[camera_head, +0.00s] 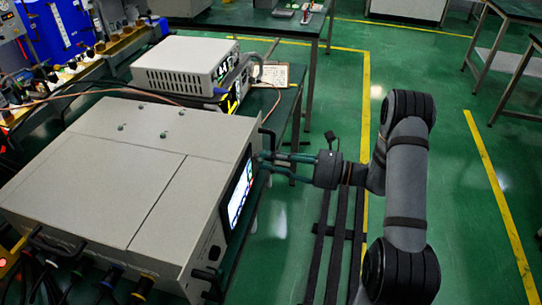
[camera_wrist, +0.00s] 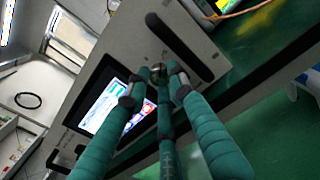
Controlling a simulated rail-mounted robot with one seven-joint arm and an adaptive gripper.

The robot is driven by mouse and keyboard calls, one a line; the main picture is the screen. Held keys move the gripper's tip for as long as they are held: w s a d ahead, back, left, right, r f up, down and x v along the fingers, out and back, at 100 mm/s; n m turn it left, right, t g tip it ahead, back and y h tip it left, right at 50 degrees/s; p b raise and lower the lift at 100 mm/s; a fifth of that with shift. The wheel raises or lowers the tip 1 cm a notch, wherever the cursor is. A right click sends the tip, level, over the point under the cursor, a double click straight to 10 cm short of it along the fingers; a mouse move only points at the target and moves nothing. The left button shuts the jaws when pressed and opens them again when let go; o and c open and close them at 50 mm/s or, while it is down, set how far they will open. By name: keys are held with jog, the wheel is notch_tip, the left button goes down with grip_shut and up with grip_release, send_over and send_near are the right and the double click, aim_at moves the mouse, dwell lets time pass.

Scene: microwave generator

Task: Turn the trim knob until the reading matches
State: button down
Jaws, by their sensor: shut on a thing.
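The large beige generator (camera_head: 100,185) stands on the bench at the left of the head view. Its lit screen (camera_head: 240,190) faces right; the screen also shows in the wrist view (camera_wrist: 108,108), but its reading is too small to make out. My gripper (camera_head: 264,162) reaches the front panel beside the screen's far end. In the wrist view my teal fingers (camera_wrist: 160,76) close around the small round trim knob (camera_wrist: 157,67), which they partly hide. The knob itself cannot be made out in the head view.
Black handles (camera_wrist: 178,33) stick out from the front panel close to the fingers. A smaller beige instrument (camera_head: 185,62) and a clipboard (camera_head: 274,75) sit behind the generator. Cables (camera_head: 105,285) run at its near side. Green floor (camera_head: 460,190) is open at the right.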

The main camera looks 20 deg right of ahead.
jog(key=shift+m, duration=0.3)
jog(key=c, duration=1.6)
grip_release()
jog(key=shift+o, duration=0.4)
jog(key=shift+d, duration=0.15)
jog(key=v, duration=0.7)
jog(key=shift+s+d, duration=0.25)
jog(key=shift+d, duration=0.05)
